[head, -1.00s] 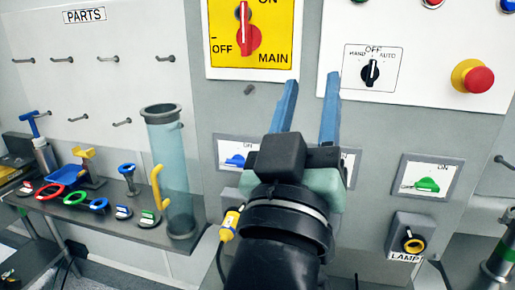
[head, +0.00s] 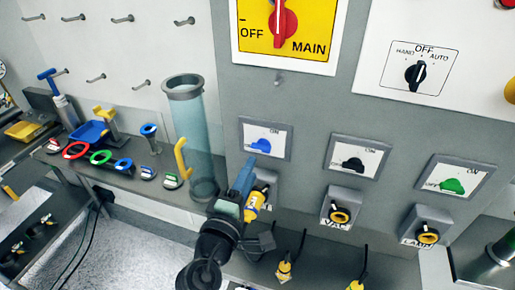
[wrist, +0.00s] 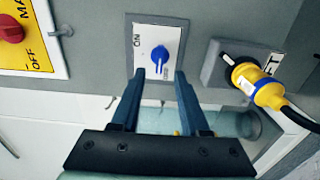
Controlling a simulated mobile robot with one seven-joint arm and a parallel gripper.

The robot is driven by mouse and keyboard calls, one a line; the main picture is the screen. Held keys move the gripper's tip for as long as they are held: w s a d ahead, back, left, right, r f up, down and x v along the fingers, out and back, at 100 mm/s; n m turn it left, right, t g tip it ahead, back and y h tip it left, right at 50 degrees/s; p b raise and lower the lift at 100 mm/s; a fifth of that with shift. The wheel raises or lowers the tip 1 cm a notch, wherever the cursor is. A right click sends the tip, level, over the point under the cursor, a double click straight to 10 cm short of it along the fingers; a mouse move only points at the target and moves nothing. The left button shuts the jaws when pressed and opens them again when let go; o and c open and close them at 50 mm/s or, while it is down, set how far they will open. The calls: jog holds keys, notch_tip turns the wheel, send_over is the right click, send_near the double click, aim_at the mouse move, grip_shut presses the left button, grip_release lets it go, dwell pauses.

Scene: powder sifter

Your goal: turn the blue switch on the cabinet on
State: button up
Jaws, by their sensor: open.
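The blue switch (head: 261,145) is a small rotary knob on a white plate in a grey frame on the cabinet (head: 300,100). In the head view its handle points left and down, away from the ON mark at upper right. In the wrist view the blue switch (wrist: 159,55) lies ahead, between and just beyond the fingertips. My gripper (wrist: 158,76) is open and empty, apart from the knob. In the head view my gripper (head: 247,165) shows edge-on, just below and left of the switch plate, with its fingers overlapping.
A yellow plug (head: 255,203) sits in a socket below the blue switch, close beside my gripper. A black switch (head: 353,164) and a green switch (head: 452,185) are to the right. The red main switch (head: 283,22) is above. A clear tube (head: 192,130) stands left.

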aim_at(261, 151)
jog(key=p+x, duration=0.1)
jog(key=x, duration=0.5)
jog(key=shift+w+d, duration=0.1)
jog(key=shift+w, duration=0.3)
grip_shut()
